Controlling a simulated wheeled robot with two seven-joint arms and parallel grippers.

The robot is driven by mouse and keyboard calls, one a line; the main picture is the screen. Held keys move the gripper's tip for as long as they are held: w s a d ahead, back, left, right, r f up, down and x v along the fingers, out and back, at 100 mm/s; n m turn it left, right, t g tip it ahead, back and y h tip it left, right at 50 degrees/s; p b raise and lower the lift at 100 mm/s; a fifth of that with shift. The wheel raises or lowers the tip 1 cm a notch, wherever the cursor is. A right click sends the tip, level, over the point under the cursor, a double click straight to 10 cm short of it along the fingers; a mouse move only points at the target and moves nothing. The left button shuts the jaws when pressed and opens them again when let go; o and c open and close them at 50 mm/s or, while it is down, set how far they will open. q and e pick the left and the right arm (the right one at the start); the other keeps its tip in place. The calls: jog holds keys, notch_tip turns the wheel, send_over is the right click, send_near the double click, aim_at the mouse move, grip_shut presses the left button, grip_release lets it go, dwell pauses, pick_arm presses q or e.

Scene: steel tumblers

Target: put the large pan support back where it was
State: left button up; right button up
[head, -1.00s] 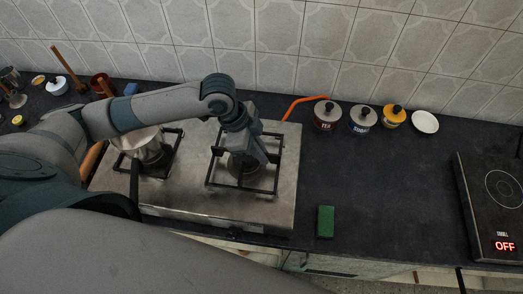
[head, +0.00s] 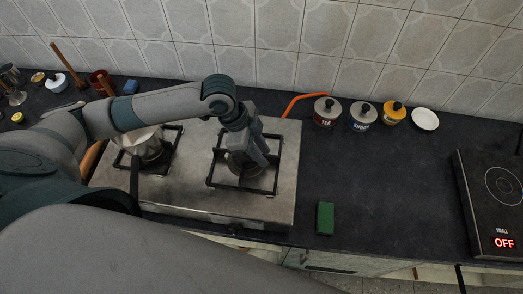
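The large pan support (head: 213,172), a black square frame with inward prongs, lies around the right burner of the steel gas hob (head: 200,205). It looks flat on the hob, roughly square to its edges. My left gripper (head: 262,160) points down over the support, at the burner. Its fingers overlap the support's middle and right part in the picture. I cannot make out whether they touch it or how far apart they are. My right gripper is out of view.
A steel pot (head: 148,144) stands on the left pan support (head: 176,150), partly behind my arm. A green sponge (head: 325,218) lies right of the hob. Jars (head: 327,112) and a white saucer (head: 425,119) stand near the wall. An induction plate (head: 485,205) is far right. The counter between is clear.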

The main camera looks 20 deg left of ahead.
pick_arm(q)
jog(key=shift+r, duration=0.15)
jog(key=shift+r, duration=0.55)
jog(key=b+v, duration=0.2)
jog(key=v, duration=1)
jog(key=shift+b, duration=0.4)
jog(key=shift+f, duration=0.1)
